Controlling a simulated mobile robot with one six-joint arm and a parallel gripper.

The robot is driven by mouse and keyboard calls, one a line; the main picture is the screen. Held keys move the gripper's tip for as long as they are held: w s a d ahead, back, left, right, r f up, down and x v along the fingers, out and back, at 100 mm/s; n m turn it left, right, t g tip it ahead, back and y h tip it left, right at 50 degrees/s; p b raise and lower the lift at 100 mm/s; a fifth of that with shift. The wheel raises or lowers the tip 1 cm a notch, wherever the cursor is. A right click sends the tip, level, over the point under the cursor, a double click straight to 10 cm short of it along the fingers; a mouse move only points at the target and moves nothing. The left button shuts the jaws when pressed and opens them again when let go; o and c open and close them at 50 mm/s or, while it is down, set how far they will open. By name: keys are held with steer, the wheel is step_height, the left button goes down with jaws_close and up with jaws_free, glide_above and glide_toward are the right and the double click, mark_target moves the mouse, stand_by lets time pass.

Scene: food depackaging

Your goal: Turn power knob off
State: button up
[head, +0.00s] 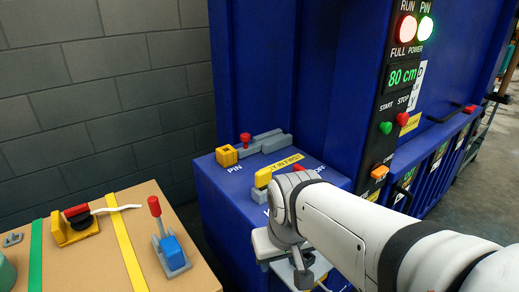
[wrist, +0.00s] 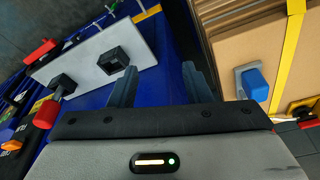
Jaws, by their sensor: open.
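No control with a fully readable power-knob label shows. On the blue cabinet top (head: 215,180), a yellow handle on a grey base (head: 262,178) stands beside a yellow label. A small red part (head: 298,167) shows just above my wrist, by lettering that is partly hidden and may read OFF. My arm hides the rest of that area. My gripper (wrist: 160,85) is open and empty, with blue surface between its fingers in the wrist view. A pale plate with black square parts (wrist: 90,62) lies to the left of the fingers; I cannot tell whether it touches them.
A red-topped pin (head: 246,138) stands behind. A cardboard-coloured table (head: 110,255) at left bears a red-black knob on a yellow block (head: 75,213) and a red lever with a blue block (head: 170,250). The tall blue machine has lit RUN and PIN lamps (head: 425,28) and an 80 cm display.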

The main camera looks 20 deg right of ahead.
steer(key=o, duration=0.7)
steer(key=w+d+r+m+p, duration=0.1)
steer(key=w+d+r+m, duration=0.1)
steer(key=w+r, duration=0.1)
steer(key=w+d+r+m+g+p, duration=0.1)
steer(key=w+d+r+m, duration=0.1)
steer(key=w, duration=0.4)
steer(key=w+d+r+m+p, duration=0.1)
steer(key=w+d+r+m, duration=0.1)
steer(key=w+r, duration=0.1)
steer(key=shift+w+d+r, duration=0.15)
steer(key=shift+w+r, duration=0.15)
steer(key=shift+w, duration=0.5)
steer(key=shift+o, duration=0.6)
steer(key=w+d+r+m+p, duration=0.1)
steer(key=w+d+m, duration=0.2)
steer(key=w, duration=0.2)
steer(key=shift+d+r+g, duration=0.15)
steer(key=shift+d+g, duration=0.05)
steer(key=shift+g, duration=0.2)
steer(key=m, duration=0.5)
glide_above(303, 169)
steer(key=shift+g, duration=0.4)
step_height(303, 169, down, 8)
steer(key=shift+r+p, duration=0.1)
steer(key=shift+p, duration=0.4)
